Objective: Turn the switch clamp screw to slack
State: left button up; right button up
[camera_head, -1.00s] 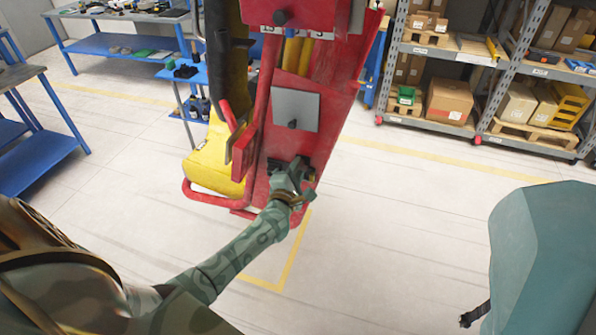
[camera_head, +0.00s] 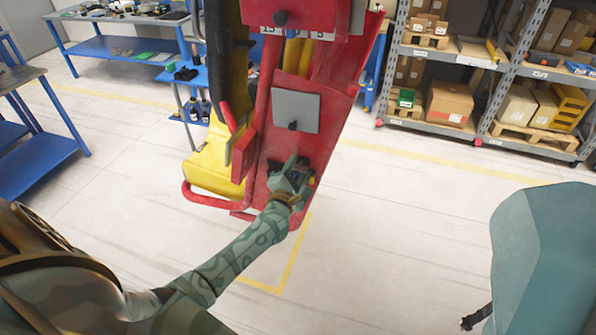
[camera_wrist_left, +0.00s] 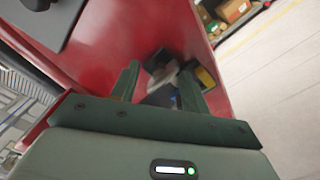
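The switch clamp is a small dark block with a yellow mark (camera_wrist_left: 205,76), low on the red panel of the red and yellow unit. A pale grey rounded piece (camera_wrist_left: 163,74), which looks like the clamp screw, shows between my left gripper's fingers in the left wrist view. My left gripper (camera_head: 291,170) is at this clamp in the head view and hides much of it. Its two green fingers (camera_wrist_left: 159,72) stand apart on either side of the grey piece. I cannot tell whether they touch it.
A grey square plate (camera_head: 296,109) with a dark knob is on the red panel above my gripper. A red tube rail (camera_head: 212,198) runs around the unit's lower left. Shelves with boxes (camera_head: 449,101) stand at the right back.

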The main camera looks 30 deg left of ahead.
pick_arm(q)
jog(key=v, duration=1.6)
jog(key=shift+s, duration=0.25)
jog(key=shift+f, duration=0.1)
